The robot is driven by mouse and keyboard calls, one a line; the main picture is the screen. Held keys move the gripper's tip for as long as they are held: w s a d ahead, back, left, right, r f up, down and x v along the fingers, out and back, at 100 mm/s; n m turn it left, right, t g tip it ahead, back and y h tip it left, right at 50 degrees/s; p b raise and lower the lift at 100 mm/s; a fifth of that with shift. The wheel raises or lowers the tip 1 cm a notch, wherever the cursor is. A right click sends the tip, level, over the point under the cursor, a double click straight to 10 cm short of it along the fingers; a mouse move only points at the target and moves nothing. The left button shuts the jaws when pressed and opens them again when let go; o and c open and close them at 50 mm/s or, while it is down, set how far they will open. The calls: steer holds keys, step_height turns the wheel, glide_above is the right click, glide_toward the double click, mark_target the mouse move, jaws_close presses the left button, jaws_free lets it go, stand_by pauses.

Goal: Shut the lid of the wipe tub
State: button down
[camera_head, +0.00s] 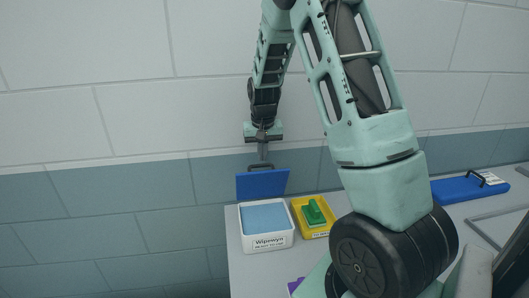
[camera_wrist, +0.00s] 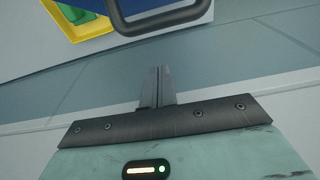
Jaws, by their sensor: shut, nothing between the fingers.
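The wipe tub (camera_head: 268,243) is a white box with a label on its front and light blue contents, at the left end of the worktop. Its blue lid (camera_head: 262,184) stands open, upright at the tub's back edge, with a dark handle (camera_head: 261,167) on it. My gripper (camera_head: 263,156) points down above and close to the handle, shut and empty. In the wrist view the shut fingertips (camera_wrist: 157,72) are apart from the handle (camera_wrist: 160,22). Whether they are behind the lid is hard to tell in the head view.
A yellow tray (camera_head: 298,213) with a green object (camera_head: 314,212) stands right of the tub. A blue case (camera_head: 464,190) lies farther right. A tiled wall (camera_head: 120,190) rises close behind. My arm hides the middle of the worktop.

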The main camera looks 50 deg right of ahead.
mark_target(261, 179)
steer(key=s+a, duration=0.1)
steer(key=s+a+r+p, duration=0.1)
steer(key=s, duration=0.1)
steer(key=shift+a, duration=0.25)
